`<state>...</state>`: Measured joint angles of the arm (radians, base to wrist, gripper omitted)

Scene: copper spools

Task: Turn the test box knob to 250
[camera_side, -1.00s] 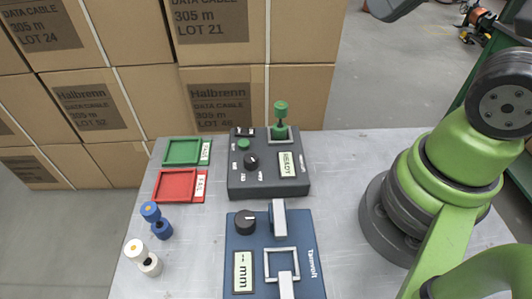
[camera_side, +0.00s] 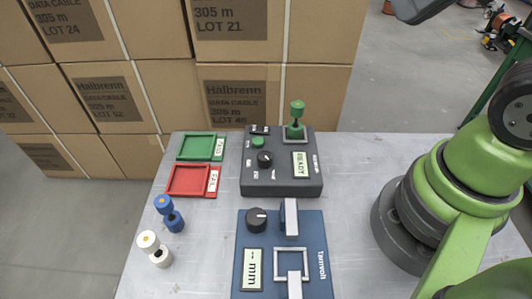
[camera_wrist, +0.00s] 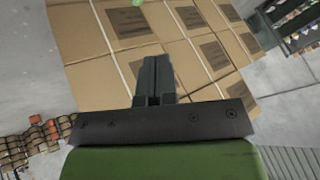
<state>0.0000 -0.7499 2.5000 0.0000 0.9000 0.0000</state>
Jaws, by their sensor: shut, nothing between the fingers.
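The dark grey test box (camera_side: 280,185) stands on the metal table in the side view. Its black knob (camera_side: 265,159) sits on the top face among small white markings too small to read. A display on the box reads READY (camera_side: 300,163). A green spool (camera_side: 296,118) stands in the holder at the box's back right, and a green button (camera_side: 258,142) is behind the knob. My gripper (camera_wrist: 155,65) shows in the wrist view, shut and empty, with cardboard boxes beyond it. It is outside the side view, away from the test box.
A blue device (camera_side: 237,270) with a black knob and "-- mm" display is in front. A green PASS tray (camera_side: 181,158), red FAIL tray (camera_side: 173,192), blue spool (camera_side: 168,212) and white spool (camera_side: 152,247) are at left. Stacked cartons (camera_side: 270,90) stand behind the table.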

